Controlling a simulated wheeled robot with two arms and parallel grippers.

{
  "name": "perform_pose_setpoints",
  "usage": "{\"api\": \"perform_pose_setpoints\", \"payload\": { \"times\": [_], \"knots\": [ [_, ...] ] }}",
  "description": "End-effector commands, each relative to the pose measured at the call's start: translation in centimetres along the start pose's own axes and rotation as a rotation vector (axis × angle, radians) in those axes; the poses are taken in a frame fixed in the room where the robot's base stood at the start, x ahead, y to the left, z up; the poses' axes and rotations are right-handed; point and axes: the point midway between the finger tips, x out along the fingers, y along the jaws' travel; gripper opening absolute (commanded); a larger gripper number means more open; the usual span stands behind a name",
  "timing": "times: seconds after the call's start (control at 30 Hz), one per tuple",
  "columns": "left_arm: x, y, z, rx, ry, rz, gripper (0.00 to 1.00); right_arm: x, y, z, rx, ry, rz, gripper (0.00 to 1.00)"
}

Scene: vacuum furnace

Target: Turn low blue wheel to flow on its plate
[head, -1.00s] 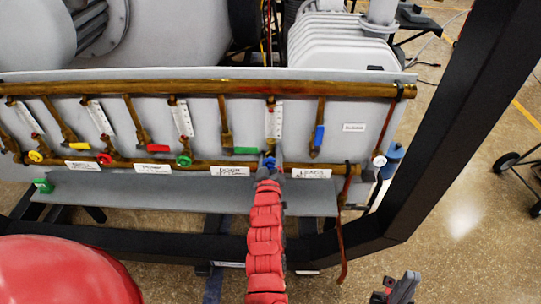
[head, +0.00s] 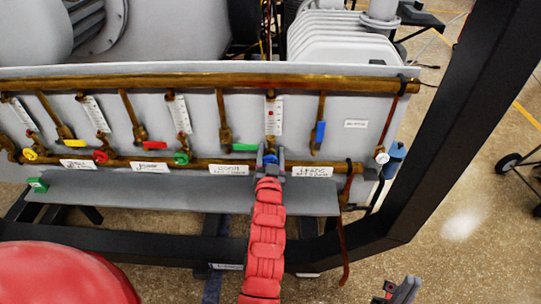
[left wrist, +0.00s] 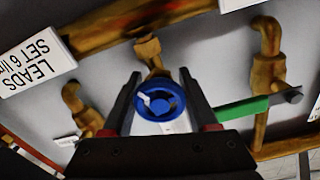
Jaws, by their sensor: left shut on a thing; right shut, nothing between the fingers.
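The low blue wheel (head: 270,159) sits on the lower copper pipe, below a white flow gauge (head: 274,118). In the left wrist view the blue wheel (left wrist: 159,103) faces me, with a whitish mark at its left. My left gripper (head: 268,158) is shut on it, one dark finger on each side; the fingers also show in the left wrist view (left wrist: 160,98). A white plate reading LEADS, SET 6 l/min (left wrist: 36,58) is beside it; in the head view this plate (head: 313,171) is right of the wheel. My right gripper (head: 405,290) is shut and empty at the bottom right.
Yellow (head: 30,154), red (head: 100,156) and green (head: 181,158) wheels line the same pipe to the left. A green lever (head: 245,147) and a blue lever (head: 319,132) flank the gauge. A black frame post (head: 455,120) stands at right.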

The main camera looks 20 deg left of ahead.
Motion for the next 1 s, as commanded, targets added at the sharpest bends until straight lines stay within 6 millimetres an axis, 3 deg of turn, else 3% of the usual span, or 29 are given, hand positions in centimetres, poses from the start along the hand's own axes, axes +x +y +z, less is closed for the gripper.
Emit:
{"api": "perform_pose_setpoints", "payload": {
  "times": [0.5,1.0],
  "knots": [
    [-0.04,0.14,-0.15,0.439,0.005,0.0,0.04,-1.02,-0.05,0.17,0.0,0.0,0.0,0.0],
    [-0.02,0.15,-0.05,0.605,0.002,0.001,0.04,-1.07,-0.05,0.18,0.0,0.0,0.0,0.0]
  ]
}}
